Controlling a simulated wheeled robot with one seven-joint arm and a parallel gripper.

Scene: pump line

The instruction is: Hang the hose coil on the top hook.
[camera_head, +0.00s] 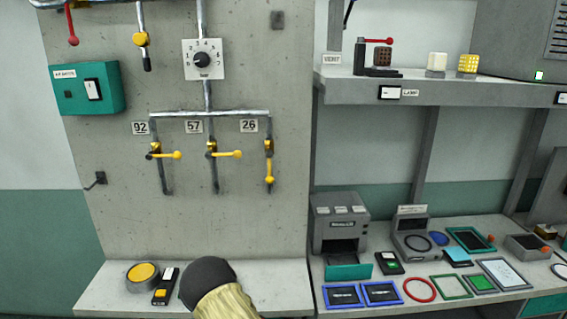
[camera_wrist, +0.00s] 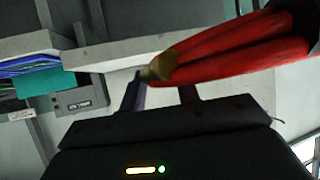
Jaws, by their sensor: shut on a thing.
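The hose coil (camera_wrist: 235,48) shows in the wrist view as thick red strands with a brass-coloured end, running off at the upper right. My gripper (camera_wrist: 160,80) is shut on it near the brass end. The rest of the coil is out of view, and neither it nor my gripper can be made out in the head view. On the concrete wall in the head view, a small dark fitting (camera_head: 277,19) sits high at the right. A small dark hook (camera_head: 97,181) sticks out low at the left. I cannot tell if the high fitting is a hook.
The wall carries a teal switch box (camera_head: 87,88), a dial (camera_head: 203,60) and pipes with yellow-handled valves (camera_head: 225,154). A ledge below holds a yellow button (camera_head: 143,274). At the right, a bench (camera_head: 455,308) is crowded with devices and frames under a grey shelf (camera_head: 450,92).

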